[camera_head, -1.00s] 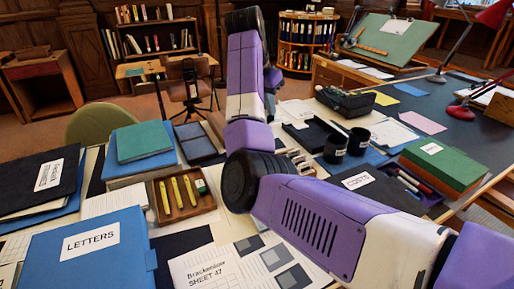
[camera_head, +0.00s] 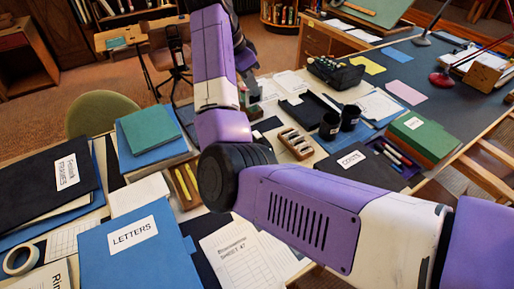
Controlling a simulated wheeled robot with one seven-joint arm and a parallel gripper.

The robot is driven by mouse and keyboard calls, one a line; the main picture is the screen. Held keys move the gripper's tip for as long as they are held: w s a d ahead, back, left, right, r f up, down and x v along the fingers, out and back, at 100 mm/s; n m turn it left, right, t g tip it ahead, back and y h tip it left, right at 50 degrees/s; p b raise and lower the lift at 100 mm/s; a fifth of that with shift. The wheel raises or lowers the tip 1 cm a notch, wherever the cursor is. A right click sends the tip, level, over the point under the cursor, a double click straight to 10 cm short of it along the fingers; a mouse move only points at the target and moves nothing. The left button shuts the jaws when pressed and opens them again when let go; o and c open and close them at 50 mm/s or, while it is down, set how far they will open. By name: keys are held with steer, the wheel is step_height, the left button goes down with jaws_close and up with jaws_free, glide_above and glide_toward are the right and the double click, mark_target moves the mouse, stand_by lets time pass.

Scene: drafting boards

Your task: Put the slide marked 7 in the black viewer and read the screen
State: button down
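A small wooden rack (camera_head: 291,136) holds several pale pieces that may be slides. Their marks are too small to read, so I cannot pick out a 7. My gripper end (camera_head: 249,98) is partly hidden behind my own arm, left of the black tray and beyond the rack. I cannot see its fingers clearly, nor whether it holds anything.
A black tray (camera_head: 293,112) and two dark cups (camera_head: 330,126) stand right of my arm. A COSTS folder (camera_head: 358,164), green boxes (camera_head: 422,138), a LETTERS folder (camera_head: 135,262) and a wooden tray (camera_head: 194,204) crowd the desk. The dark desktop at right has bare room.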

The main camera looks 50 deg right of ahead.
steer(key=shift+d+f, duration=0.15)
steer(key=shift+f, duration=0.2)
step_height(320, 180, down, 19)
steer(key=shift+f+p, duration=0.15)
steer(key=shift+p, duration=0.25)
steer(key=shift+f, duration=0.1)
steer(key=shift+f+b, duration=0.3)
steer(key=shift+f, duration=0.05)
steer(key=c, duration=1.6)
jaws_free()
steer(key=shift+c, duration=0.2)
steer(key=shift+r, duration=0.1)
steer(key=shift+r+p, duration=0.3)
steer(key=b+v, duration=0.1)
steer(key=v, duration=1.1)
steer(key=shift+b, duration=0.3)
